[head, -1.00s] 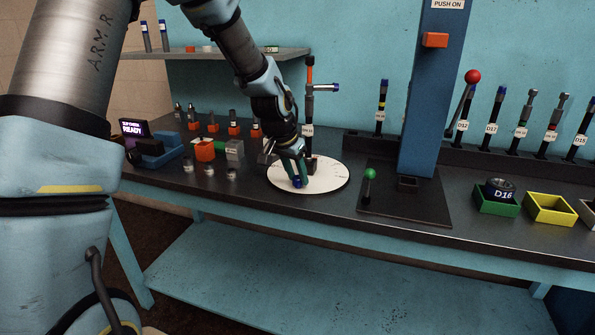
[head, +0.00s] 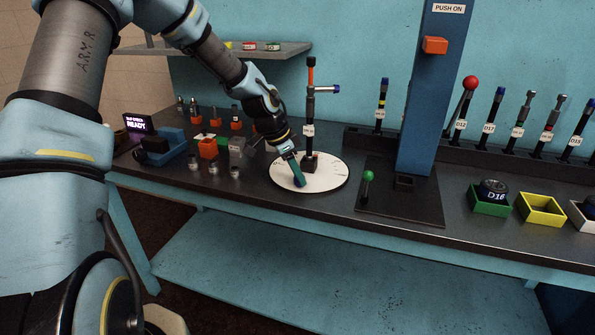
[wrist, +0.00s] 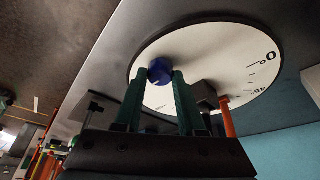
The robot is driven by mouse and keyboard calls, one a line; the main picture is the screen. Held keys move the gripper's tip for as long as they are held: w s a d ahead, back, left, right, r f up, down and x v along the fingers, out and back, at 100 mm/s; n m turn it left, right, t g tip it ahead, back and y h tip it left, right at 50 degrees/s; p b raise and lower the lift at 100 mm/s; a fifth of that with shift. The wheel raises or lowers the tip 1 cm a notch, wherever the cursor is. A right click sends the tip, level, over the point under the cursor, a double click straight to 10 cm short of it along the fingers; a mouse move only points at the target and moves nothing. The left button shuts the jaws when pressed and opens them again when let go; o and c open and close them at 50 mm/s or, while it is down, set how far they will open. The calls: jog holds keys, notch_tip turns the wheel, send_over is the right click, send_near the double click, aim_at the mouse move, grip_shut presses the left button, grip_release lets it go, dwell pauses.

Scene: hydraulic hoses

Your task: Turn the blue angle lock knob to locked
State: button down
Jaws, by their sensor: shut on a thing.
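The round white angle dial (head: 328,186) lies on the bench, and its printed scale shows in the wrist view (wrist: 225,62). The blue angle lock knob (wrist: 160,71) stands near the dial's edge, between my two green fingertips. My gripper (head: 299,181) is shut on the knob, reaching down from the upper left; its fingers hide most of the knob in the head view. An upright fixture (head: 310,125) with an orange top and a blue-ended side fitting stands on the dial, just behind my gripper.
A blue press column (head: 425,110) and a green-knobbed lever (head: 367,180) stand right of the dial. Small fittings and an orange block (head: 208,148) lie left. Green (head: 489,207) and yellow (head: 541,212) bins sit at right. The bench front by the dial is clear.

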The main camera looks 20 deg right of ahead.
dwell(0.4)
jog(key=c, duration=0.5)
grip_release()
jog(key=b+v, duration=0.2)
jog(key=v, duration=0.8)
jog(key=shift+r, duration=0.35)
jog(key=shift+a, duration=0.15)
jog(key=s+a+f+n+y, duration=0.1)
jog(key=s+a+n, duration=0.2)
jog(key=a+n, duration=0.3)
jog(key=s+a+f+n+t+y, duration=0.1)
jog(key=s+a+n, duration=0.3)
jog(key=a, duration=1.1)
jog(key=s+a+f+n+t+y, duration=0.1)
jog(key=s+a+n, duration=0.3)
jog(key=a+n, duration=0.4)
jog(key=a+y, duration=0.1)
jog(key=a, duration=0.1)
jog(key=shift+a, duration=0.35)
